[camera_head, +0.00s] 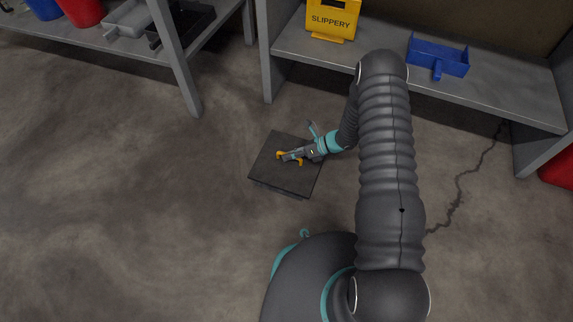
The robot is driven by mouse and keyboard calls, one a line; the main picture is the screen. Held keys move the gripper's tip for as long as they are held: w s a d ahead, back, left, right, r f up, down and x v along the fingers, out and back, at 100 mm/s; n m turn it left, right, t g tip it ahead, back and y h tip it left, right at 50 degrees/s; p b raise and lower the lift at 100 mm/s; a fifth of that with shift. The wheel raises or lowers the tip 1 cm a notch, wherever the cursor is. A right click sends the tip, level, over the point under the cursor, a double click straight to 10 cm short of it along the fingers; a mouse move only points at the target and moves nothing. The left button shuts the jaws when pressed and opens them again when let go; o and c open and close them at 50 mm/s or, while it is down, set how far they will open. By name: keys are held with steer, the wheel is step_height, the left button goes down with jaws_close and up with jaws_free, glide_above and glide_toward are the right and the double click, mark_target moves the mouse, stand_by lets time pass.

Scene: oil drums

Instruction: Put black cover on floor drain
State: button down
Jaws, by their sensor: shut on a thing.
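The black cover (268,172) is a dark square plate in the middle of the head view, lying flat or nearly flat at floor level. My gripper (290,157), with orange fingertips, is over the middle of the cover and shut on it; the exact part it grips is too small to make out. A darker edge shows along the cover's near side, and I cannot tell whether it is the cover's own thickness or something beneath. The floor drain is not visible; anything under the cover is hidden.
A grey shelf at the back right holds a yellow "SLIPPERY" sign (331,20) and a blue dustpan (438,58). A shelf at the upper left holds a red bucket (82,10) and trays. Its metal leg (177,60) reaches the floor. The floor left of the cover is clear.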

mark_target(292, 163)
steer(key=shift+s+a+f, duration=0.35)
steer(key=shift+a+f, duration=0.1)
steer(key=shift+a, duration=0.15)
steer(key=shift+f+b, duration=0.45)
steer(key=shift+f, duration=1.55)
steer(key=c, duration=1.2)
jaws_free()
steer(key=shift+d+r, duration=0.1)
